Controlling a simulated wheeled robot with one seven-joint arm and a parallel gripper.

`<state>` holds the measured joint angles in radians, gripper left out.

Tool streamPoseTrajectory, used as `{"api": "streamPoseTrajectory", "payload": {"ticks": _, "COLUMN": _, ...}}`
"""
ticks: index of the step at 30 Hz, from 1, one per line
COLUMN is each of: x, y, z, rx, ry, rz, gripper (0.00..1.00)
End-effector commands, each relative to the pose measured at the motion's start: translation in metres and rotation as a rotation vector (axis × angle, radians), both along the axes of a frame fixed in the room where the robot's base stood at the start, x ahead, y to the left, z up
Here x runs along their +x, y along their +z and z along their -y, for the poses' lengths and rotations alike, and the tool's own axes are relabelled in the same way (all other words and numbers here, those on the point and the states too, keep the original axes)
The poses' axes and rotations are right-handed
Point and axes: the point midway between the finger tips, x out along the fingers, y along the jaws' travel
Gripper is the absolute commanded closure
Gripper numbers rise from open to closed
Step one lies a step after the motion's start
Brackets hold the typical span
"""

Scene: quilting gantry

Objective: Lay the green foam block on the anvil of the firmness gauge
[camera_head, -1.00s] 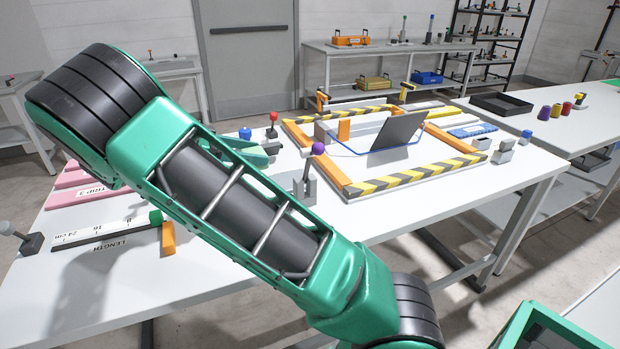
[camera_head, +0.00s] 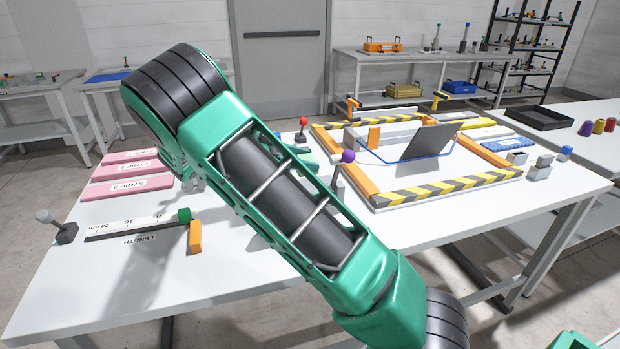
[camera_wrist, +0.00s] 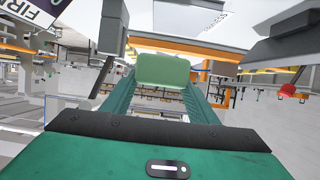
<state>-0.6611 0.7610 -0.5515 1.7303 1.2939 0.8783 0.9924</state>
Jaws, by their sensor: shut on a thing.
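In the wrist view the green foam block (camera_wrist: 163,70) sits between the fingertips of my gripper (camera_wrist: 163,78), which is shut on it. A white panel with the letters "FIR" (camera_wrist: 32,12) shows at the upper left of that view, likely the firmness gauge's label. A dark grey post (camera_wrist: 112,28) stands near it, to the left of the block. I see no contact between block and gauge, and I cannot make out the anvil. In the head view my arm crosses the middle of the table and hides most of the gripper area. A purple knob (camera_head: 348,156) shows beside it.
The white table (camera_head: 230,285) carries a length gauge (camera_head: 135,228) and pink strips (camera_head: 128,186) at left. A striped frame (camera_head: 445,190) with a tilted dark panel (camera_head: 430,141) stands at right. A red knob (camera_head: 303,121) rises behind my arm.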

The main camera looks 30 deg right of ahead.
Motion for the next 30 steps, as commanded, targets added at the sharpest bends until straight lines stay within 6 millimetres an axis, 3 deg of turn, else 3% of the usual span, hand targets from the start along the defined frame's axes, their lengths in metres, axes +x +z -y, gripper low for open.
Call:
{"api": "streamPoseTrajectory", "payload": {"ticks": 3, "x": 0.006, "y": -0.015, "z": 0.024, "rx": 0.001, "ry": -0.003, "rz": -0.003, "gripper": 0.67}}
{"api": "streamPoseTrajectory", "payload": {"ticks": 9, "x": 0.013, "y": -0.03, "z": 0.048, "rx": 0.0, "ry": -0.001, "rz": -0.001, "gripper": 0.67}}
{"api": "streamPoseTrajectory", "payload": {"ticks": 16, "x": 0.015, "y": -0.041, "z": 0.053, "rx": 0.0, "ry": 0.001, "rz": -0.003, "gripper": 0.67}}
{"api": "streamPoseTrajectory", "payload": {"ticks": 24, "x": 0.015, "y": -0.073, "z": 0.053, "rx": -0.001, "ry": 0.0, "rz": -0.001, "gripper": 0.67}}
{"api": "streamPoseTrajectory", "payload": {"ticks": 30, "x": 0.015, "y": -0.074, "z": 0.053, "rx": 0.0, "ry": 0.001, "rz": -0.001, "gripper": 0.67}}
